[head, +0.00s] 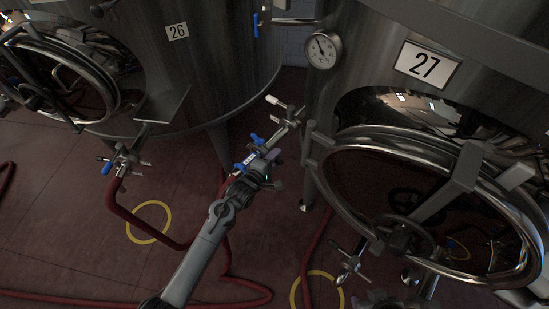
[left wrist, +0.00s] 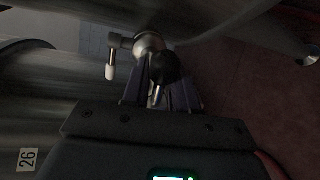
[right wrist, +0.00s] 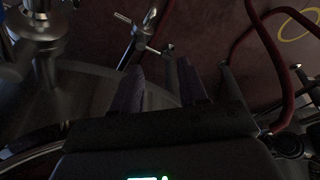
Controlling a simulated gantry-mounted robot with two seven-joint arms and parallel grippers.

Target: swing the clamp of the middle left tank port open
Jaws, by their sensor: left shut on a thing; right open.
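The tank port with its clamp (head: 287,118) juts out between tank 26 and tank 27 in the head view. Its metal fitting (left wrist: 149,43) shows in the left wrist view, with a white-tipped handle (left wrist: 110,72) beside it. My left gripper (head: 262,168) is at this port; its fingers (left wrist: 162,92) are shut around a thin metal piece with a dark round end (left wrist: 168,68). The fingers partly hide that piece, and I cannot tell how far the clamp is swung. My right gripper (right wrist: 162,82) is open and empty, apart from another port fitting (right wrist: 148,42) beyond it.
Tank 26 (head: 215,65) stands left, with a port (head: 122,160) low on it. Tank 27 (head: 345,95) stands right, with a large round hatch (head: 345,190) and a gauge (head: 322,50). Red hoses (head: 125,210) and yellow floor rings (head: 130,226) lie below.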

